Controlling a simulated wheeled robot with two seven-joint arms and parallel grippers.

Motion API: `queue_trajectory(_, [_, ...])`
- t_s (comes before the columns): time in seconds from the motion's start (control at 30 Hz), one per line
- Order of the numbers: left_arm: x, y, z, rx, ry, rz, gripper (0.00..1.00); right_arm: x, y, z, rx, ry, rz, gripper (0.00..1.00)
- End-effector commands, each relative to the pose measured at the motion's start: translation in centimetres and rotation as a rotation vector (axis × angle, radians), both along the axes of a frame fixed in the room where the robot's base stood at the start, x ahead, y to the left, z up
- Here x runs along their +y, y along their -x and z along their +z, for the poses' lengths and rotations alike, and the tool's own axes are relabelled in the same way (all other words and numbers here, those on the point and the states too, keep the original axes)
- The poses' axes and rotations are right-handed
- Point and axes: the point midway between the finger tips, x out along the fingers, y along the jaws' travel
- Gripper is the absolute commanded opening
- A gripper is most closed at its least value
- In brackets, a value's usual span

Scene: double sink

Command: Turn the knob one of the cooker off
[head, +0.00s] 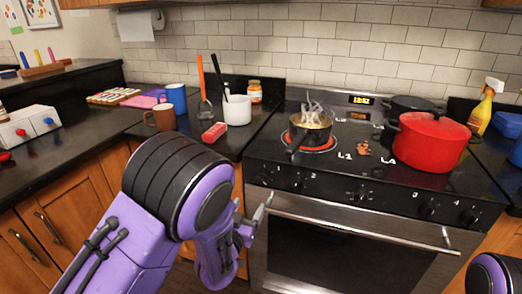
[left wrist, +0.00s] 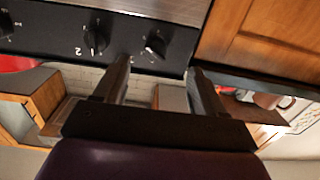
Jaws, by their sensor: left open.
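The cooker (head: 330,185) has a row of black knobs along its front panel. Knob one (head: 266,178) is at the far left of the panel; in the left wrist view, where the scene is upside down, it is the right-hand knob (left wrist: 156,44). My left gripper (head: 262,208) is just in front of and below the left end of the panel. Its fingers (left wrist: 158,82) are open and empty, apart from the knob. The front left burner (head: 318,148) glows red under a steaming pan (head: 309,132). My right gripper is out of view.
Knob two (left wrist: 96,38) is beside knob one. The oven handle (head: 350,228) runs below the panel. A red pot (head: 432,143) stands on the right of the hob. A white utensil holder (head: 238,110) and mugs stand on the left counter.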

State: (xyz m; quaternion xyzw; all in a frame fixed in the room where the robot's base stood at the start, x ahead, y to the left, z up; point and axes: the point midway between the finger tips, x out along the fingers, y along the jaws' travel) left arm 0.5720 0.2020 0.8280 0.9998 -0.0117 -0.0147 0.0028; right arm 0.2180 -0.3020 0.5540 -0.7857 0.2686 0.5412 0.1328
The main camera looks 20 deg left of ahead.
Motion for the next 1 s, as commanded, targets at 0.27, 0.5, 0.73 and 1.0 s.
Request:
queue_trajectory(0.27, [-0.5, -3.7, 2.0, -0.037, -0.004, -0.011, 0.71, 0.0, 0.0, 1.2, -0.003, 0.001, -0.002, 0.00])
queue_trajectory(0.5, [-0.6, -8.9, 1.9, -0.035, -0.004, -0.010, 0.71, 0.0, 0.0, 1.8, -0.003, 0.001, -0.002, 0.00])
queue_trajectory(0.73, [-0.7, -10.9, 1.8, -0.032, -0.006, -0.011, 0.71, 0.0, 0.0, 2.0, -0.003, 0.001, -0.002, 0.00])
queue_trajectory(1.0, [-0.7, -11.0, 1.8, -0.031, -0.006, -0.011, 0.54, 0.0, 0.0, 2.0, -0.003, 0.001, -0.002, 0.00])
